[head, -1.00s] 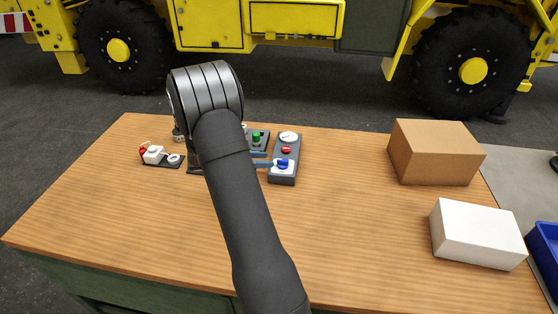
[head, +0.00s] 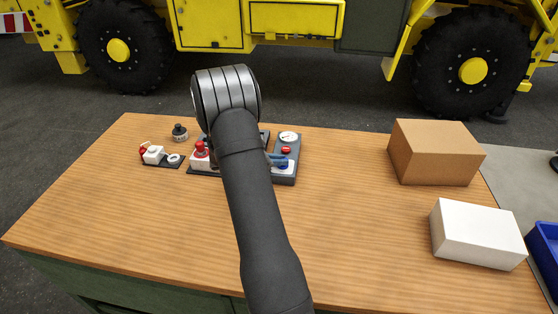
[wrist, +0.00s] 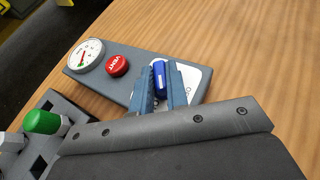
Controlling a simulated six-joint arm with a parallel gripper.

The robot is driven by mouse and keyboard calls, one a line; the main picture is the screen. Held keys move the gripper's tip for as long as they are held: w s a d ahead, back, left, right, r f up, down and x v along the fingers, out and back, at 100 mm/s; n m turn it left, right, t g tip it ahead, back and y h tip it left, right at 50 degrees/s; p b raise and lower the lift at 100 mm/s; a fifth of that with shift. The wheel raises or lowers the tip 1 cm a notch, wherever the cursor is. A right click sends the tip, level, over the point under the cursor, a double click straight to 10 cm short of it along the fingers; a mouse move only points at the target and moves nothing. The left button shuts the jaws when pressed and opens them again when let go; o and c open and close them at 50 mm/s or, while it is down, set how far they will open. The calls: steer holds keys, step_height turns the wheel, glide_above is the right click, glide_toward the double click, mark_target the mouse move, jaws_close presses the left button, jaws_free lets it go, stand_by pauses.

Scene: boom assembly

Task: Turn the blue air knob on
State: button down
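The plate's lettering is mostly covered by my gripper.
A red VENT button (wrist: 117,66) and a gauge (wrist: 86,55) share the panel. A green knob (wrist: 42,122) is on a neighbouring panel. A red-topped part (head: 199,148) and a dark knob (head: 180,132) stand left. A brown box (head: 435,155) and white box (head: 475,235) are far right.

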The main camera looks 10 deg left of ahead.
steer(key=shift+w+m+g+h, duration=0.15)
steer(key=shift+m+g+h, duration=0.65)
steer(key=shift+m+g, duration=0.6)
steer(key=c, duration=1.4)
jaws_free()
steer(key=shift+a, duration=0.1)
step_height(320, 180, up, 4)
steer(key=shift+r, duration=0.25)
steer(key=s+d+r, duration=0.4)
steer(key=d+r, duration=0.2)
steer(key=d, duration=0.5)
steer(key=shift+r, duration=0.3)
steer(key=shift+o, duration=0.4)
